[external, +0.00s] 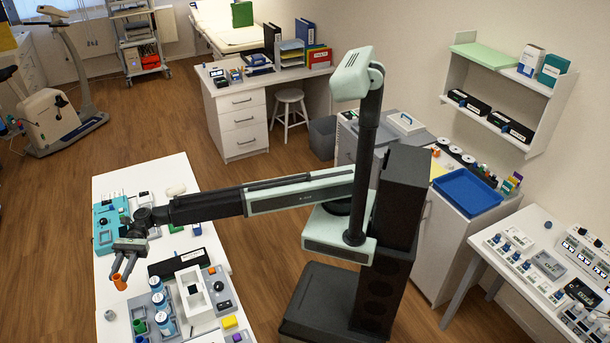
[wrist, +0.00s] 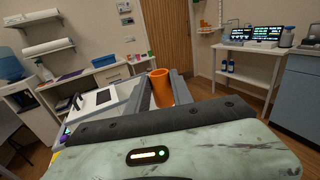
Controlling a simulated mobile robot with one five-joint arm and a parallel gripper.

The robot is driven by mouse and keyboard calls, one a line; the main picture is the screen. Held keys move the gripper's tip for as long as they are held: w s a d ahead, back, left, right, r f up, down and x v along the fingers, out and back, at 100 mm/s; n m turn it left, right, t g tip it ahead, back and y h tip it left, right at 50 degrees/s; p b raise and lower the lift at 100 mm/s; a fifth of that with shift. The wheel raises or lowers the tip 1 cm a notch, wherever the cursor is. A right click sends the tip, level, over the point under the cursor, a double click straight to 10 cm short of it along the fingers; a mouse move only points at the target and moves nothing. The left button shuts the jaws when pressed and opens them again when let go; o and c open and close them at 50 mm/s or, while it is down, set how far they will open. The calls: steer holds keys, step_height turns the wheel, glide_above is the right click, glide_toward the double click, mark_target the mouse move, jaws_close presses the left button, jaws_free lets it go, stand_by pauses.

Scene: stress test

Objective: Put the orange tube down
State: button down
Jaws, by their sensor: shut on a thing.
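The orange tube (external: 119,282) is held at the fingertips of my gripper (external: 124,265), over the white table (external: 112,188) at the left of the external view. In the wrist view the tube (wrist: 161,88) stands between the two fingers of my gripper (wrist: 163,92), its open rim facing up. My gripper is shut on it. I cannot tell how high the tube's lower end is above the table.
Right of the tube are blue-and-white jars (external: 160,302), a white box (external: 193,291) and a black case (external: 177,262). A teal device (external: 108,224) stands behind.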

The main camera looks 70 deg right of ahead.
mark_target(140, 307)
step_height(140, 307, down, 17)
steer(key=b, duration=1.7)
steer(key=shift+f, duration=0.1)
steer(key=shift+r, duration=0.25)
steer(key=shift+f, duration=0.2)
steer(key=c, duration=1.1)
jaws_free()
steer(key=v, duration=0.7)
steer(key=shift+w+d, duration=0.1)
steer(key=shift+d, duration=0.3)
steer(key=shift+o, duration=0.4)
